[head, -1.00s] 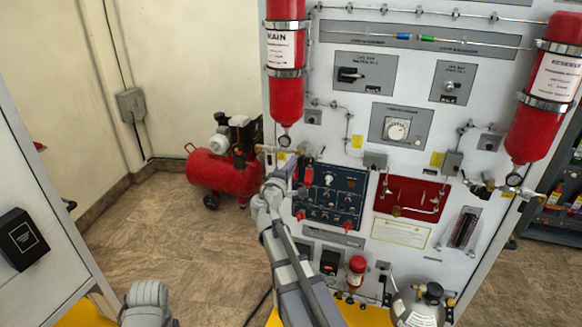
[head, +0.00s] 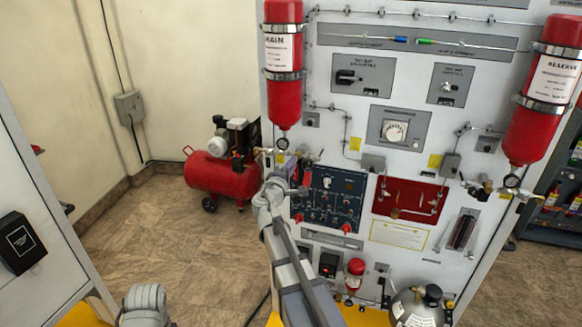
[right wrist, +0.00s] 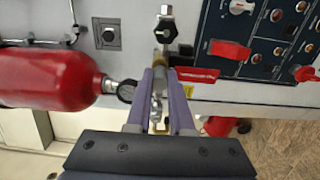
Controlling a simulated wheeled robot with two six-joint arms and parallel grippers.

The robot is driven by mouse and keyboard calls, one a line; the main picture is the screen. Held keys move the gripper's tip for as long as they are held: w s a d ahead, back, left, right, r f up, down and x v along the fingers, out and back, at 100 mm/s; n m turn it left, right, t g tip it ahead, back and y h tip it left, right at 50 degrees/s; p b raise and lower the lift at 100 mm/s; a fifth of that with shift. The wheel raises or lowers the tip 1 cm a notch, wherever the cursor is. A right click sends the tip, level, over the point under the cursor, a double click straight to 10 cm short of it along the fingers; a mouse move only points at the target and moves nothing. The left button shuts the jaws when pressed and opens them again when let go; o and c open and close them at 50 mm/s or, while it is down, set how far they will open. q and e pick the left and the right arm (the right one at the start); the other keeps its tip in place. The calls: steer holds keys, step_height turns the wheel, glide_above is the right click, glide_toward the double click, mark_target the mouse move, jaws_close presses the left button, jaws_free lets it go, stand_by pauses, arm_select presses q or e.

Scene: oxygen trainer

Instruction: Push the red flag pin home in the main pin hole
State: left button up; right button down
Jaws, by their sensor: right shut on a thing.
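My right gripper (head: 287,176) is at the panel, below the main red cylinder and beside the upper left of the dark blue panel. In the right wrist view its two purple fingers (right wrist: 166,95) are shut on a narrow metal piece, which I take to be the red flag pin. A red flag (right wrist: 197,75) shows just right of the fingertips. The main pin hole is hidden by the fingers and fittings, so I cannot tell how deep the pin sits.
The main cylinder (head: 284,100) and its gauge (right wrist: 127,90) are close beside the fingers. A metal valve fitting (right wrist: 165,27) with a dark knob lies just beyond the fingertips. The blue panel (head: 333,190) bears several red covers. A red compressor (head: 215,172) stands on the floor left.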

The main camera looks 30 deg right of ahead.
steer(key=shift+x, duration=0.8)
steer(key=c, duration=0.7)
jaws_free()
steer(key=v, duration=0.7)
steer(key=shift+s+a, duration=0.3)
